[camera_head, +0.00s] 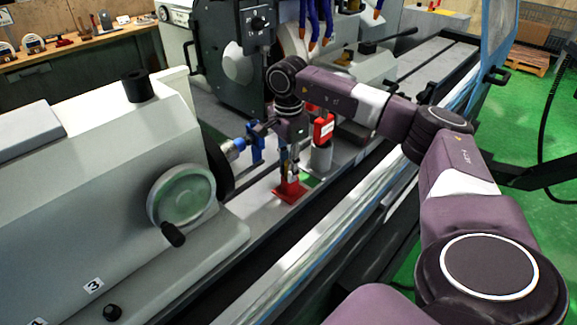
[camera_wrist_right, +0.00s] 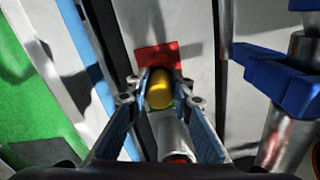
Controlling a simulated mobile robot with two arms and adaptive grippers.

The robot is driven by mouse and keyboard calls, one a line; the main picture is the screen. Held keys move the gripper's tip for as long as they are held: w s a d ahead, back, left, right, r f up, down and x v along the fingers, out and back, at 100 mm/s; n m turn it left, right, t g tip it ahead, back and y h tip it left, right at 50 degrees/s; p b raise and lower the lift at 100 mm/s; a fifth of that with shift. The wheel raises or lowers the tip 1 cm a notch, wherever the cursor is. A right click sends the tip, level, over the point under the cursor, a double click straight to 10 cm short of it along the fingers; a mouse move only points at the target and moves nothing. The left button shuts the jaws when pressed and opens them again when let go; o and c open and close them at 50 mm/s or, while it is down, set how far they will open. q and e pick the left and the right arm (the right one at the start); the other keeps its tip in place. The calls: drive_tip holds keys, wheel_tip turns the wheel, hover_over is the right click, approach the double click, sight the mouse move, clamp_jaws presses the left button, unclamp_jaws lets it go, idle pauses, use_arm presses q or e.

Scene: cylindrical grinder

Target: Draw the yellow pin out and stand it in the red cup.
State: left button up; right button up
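The yellow pin (camera_wrist_right: 160,88) is between the fingertips of my right gripper (camera_wrist_right: 161,97) in the wrist view, with both pads close against its sides. A square red piece (camera_wrist_right: 158,54) lies just behind the pin. In the head view my right gripper (camera_head: 289,165) points down above a red base (camera_head: 291,191) on the machine bed. The pin's lower end is hidden, and I cannot tell whether it is still seated. A red item (camera_head: 323,128) shows atop a grey post; I cannot tell whether it is the red cup. My left gripper is not in view.
The grey post (camera_head: 320,158) stands close behind my right gripper. A blue bracket (camera_head: 256,150) and the blue-tipped machine spindle (camera_head: 236,147) are to its left. A handwheel (camera_head: 181,196) is on the housing. The bed in front is partly clear.

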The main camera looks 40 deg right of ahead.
drive_tip(key=o, duration=0.5)
drive_tip(key=shift+f, duration=0.1)
wheel_tip(320, 180, up, 12)
drive_tip(key=shift+r, duration=0.1)
idle(0.8)
